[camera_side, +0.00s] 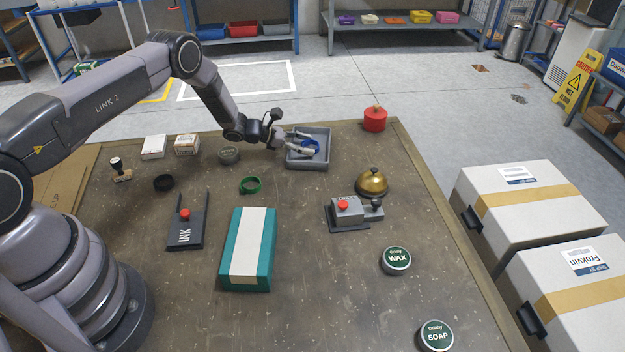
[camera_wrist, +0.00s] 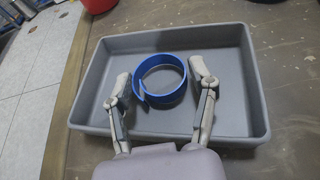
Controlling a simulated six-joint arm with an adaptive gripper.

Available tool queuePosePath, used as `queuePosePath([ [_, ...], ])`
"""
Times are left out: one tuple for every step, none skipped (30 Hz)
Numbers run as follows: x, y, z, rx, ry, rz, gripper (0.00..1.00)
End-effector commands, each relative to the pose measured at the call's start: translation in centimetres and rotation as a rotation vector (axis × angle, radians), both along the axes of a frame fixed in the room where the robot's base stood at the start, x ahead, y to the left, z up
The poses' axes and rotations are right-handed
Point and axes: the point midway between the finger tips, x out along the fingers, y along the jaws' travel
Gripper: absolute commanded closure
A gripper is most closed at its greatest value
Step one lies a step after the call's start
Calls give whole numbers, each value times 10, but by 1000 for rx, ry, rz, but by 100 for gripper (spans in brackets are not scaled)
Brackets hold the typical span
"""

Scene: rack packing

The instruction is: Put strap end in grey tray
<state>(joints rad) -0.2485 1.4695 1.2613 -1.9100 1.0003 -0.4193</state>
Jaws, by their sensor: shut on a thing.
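The strap end looks like a coiled blue band (camera_side: 311,147), also in the wrist view (camera_wrist: 160,97). My gripper (camera_side: 307,143) has its two fingertips on either side of the coil and is shut on it. In the wrist view the gripper (camera_wrist: 161,77) reaches over the near wall of the grey tray. The grey tray (camera_side: 306,165) is a shallow rectangular box at the back of the table; it fills most of the wrist view (camera_wrist: 250,95). The coil is within the tray's outline. I cannot tell whether it touches the tray floor.
A red lidded pot (camera_side: 374,119) stands right of the tray, with a brass bell (camera_side: 371,182) in front. A teal box (camera_side: 266,250) lies nearer. Bare table surrounds the tray closely.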

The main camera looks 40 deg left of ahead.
Motion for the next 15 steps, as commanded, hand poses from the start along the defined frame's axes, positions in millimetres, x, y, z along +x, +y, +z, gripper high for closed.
queuePosePath([
  [0, 0, 0, 0, 0, 0, 57],
  [0, 0, 0, 0, 0, 0, 57],
  [0, 0, 0, 0, 0, 0, 57],
  [0, 0, 0, 0, 0, 0, 57],
  [0, 0, -1, 0, 0, 0, 57],
  [0, 0, -2, 0, 0, 0, 57],
  [0, 0, -3, 0, 0, 0, 57],
  [0, 0, -3, 0, 0, 0, 39],
  [0, 0, -3, 0, 0, 0, 33],
  [0, 0, -3, 0, 0, 0, 29],
  [0, 0, -3, 0, 0, 0, 26],
  [0, 0, -2, 0, 0, 0, 20],
  [0, 0, -2, 0, 0, 0, 16],
  [0, 0, -2, 0, 0, 0, 16],
  [0, 0, -2, 0, 0, 0, 16],
])
